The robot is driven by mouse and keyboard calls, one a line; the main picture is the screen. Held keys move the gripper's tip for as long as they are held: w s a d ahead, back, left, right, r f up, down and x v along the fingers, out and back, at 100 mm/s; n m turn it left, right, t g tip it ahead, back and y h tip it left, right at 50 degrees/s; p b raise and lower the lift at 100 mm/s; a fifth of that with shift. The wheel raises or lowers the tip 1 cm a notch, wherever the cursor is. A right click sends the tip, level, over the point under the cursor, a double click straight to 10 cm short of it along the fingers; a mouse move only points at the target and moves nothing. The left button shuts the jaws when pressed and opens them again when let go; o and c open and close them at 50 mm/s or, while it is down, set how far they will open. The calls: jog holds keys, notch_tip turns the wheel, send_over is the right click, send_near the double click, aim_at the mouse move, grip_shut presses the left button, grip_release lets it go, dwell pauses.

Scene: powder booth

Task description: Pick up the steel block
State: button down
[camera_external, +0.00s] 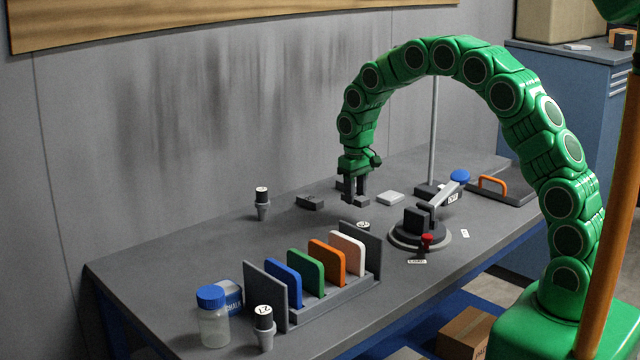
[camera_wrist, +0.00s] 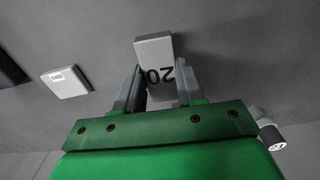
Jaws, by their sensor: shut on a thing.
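The steel block (camera_wrist: 153,48) is a grey block with dark digits starting "20" on its face. In the wrist view it sits between the two fingers of my gripper (camera_wrist: 160,85), which are shut on its sides. In the external view my gripper (camera_external: 355,192) points down over the back middle of the bench, with the block (camera_external: 355,201) at its fingertips. I cannot tell for sure whether the block touches the bench top.
A pale labelled block (camera_external: 390,198) lies right of my gripper, a dark block (camera_external: 310,202) left. A rack (camera_external: 335,298) of coloured plates stands in front. A clamp fixture (camera_external: 420,232) is at front right.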

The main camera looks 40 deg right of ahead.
aim_at(363, 199)
jog(key=s+r, duration=0.2)
jog(key=r, duration=0.1)
jog(key=shift+s+r, duration=0.3)
jog(key=shift+s, duration=0.05)
jog(key=shift+s+r, duration=1.85)
jog(key=shift+s, duration=2.6)
jog(key=w+f, duration=0.2)
jog(key=f, duration=0.1)
jog(key=w+f, duration=0.1)
jog(key=f, duration=0.2)
jog(key=w+d+f, duration=0.1)
jog(key=w+f, duration=0.1)
jog(key=f, duration=0.1)
jog(key=shift+w+f, duration=0.3)
jog(key=shift+f, duration=0.1)
